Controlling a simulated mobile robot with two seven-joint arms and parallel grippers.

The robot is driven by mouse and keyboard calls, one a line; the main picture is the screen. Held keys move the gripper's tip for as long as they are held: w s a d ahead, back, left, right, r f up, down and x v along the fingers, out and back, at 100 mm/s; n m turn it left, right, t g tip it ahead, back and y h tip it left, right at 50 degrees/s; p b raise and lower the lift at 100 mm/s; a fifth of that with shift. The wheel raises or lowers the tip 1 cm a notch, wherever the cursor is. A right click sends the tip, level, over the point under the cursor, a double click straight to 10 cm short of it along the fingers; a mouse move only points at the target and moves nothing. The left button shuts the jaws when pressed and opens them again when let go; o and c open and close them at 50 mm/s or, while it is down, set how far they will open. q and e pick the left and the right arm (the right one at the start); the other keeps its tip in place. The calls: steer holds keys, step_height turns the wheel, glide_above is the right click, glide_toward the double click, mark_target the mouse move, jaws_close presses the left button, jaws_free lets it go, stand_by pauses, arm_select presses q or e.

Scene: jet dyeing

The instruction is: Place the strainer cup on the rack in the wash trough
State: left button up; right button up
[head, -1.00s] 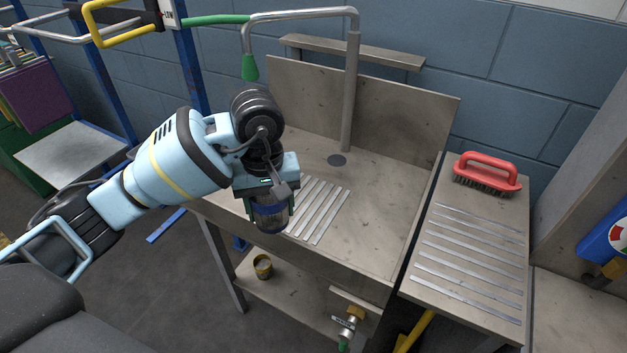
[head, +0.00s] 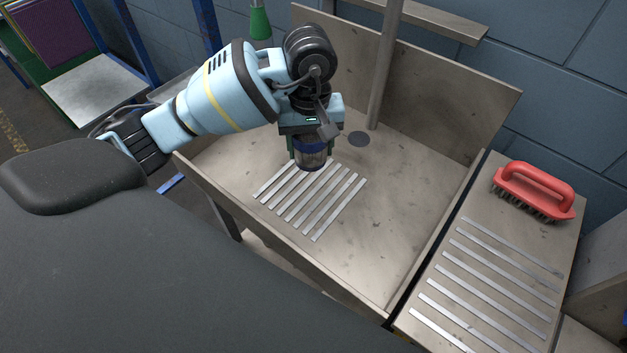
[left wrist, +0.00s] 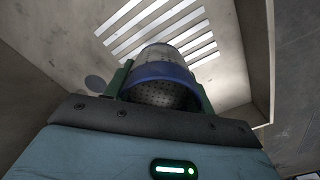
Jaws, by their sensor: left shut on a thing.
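The strainer cup (head: 311,155) is a clear-grey cup with a blue band. My left gripper (head: 311,146) is shut on it, with the cup hanging upright below the jaws. In the left wrist view the cup (left wrist: 165,75) sits between the green fingers (left wrist: 160,88), and its perforated inside shows. The rack (head: 325,205) is a set of pale metal slats on the floor of the wash trough (head: 385,235). The cup is over the rack's far edge; I cannot tell whether it touches. My right gripper is not in view.
A red brush (head: 535,190) lies on the slatted side board (head: 490,285) right of the trough. A grey upright pipe (head: 384,65) and a dark drain (head: 359,139) are behind the rack. The trough's right part is clear.

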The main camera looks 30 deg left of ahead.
arm_select(q)
steer(key=shift+f, duration=4.85)
steer(key=shift+f, duration=0.1)
steer(key=shift+f, duration=0.1)
steer(key=o, duration=1)
step_height(320, 180, up, 12)
steer(key=shift+r, duration=0.2)
